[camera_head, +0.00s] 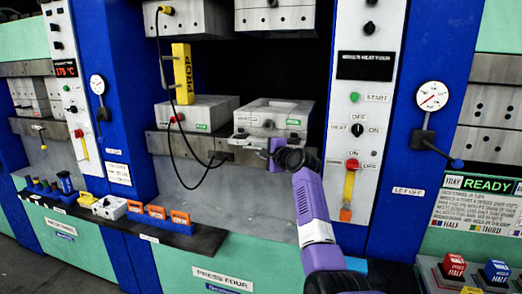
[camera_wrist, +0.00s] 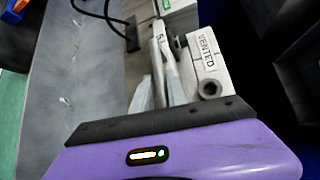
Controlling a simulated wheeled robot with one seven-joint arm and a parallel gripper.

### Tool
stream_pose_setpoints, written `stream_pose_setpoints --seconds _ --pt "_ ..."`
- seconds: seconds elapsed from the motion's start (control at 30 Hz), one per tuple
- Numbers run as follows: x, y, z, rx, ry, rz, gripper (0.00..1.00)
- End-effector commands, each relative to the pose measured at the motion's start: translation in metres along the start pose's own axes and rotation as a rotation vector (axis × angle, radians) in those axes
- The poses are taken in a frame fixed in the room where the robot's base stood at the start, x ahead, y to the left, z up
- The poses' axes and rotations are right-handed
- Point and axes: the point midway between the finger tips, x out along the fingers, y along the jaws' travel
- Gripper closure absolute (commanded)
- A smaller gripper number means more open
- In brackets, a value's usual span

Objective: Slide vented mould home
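My gripper (camera_head: 262,148) is at the front edge of the shelf, just in front of the mould.
A second grey mould (camera_head: 197,112) stands left on the shelf, with a black cable (camera_head: 172,90) hanging in front. A yellow PROP post (camera_head: 183,74) stands behind it. A blue column with a control panel (camera_head: 365,110) bounds the right side.

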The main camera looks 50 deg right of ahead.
Motion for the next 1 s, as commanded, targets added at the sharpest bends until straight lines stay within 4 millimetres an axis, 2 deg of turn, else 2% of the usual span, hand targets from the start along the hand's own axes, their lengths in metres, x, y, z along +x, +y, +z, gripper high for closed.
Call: stream_pose_setpoints --seconds 0.03,0.47,1.0 --pt "-0.003 -0.01 -0.01 0.002 0.018 -0.02 0.66" --pt "-0.01 -0.012 -0.01 0.003 0.017 -0.024 0.66" --pt "-0.071 0.0 -0.001 0.0 0.002 -0.003 0.66"
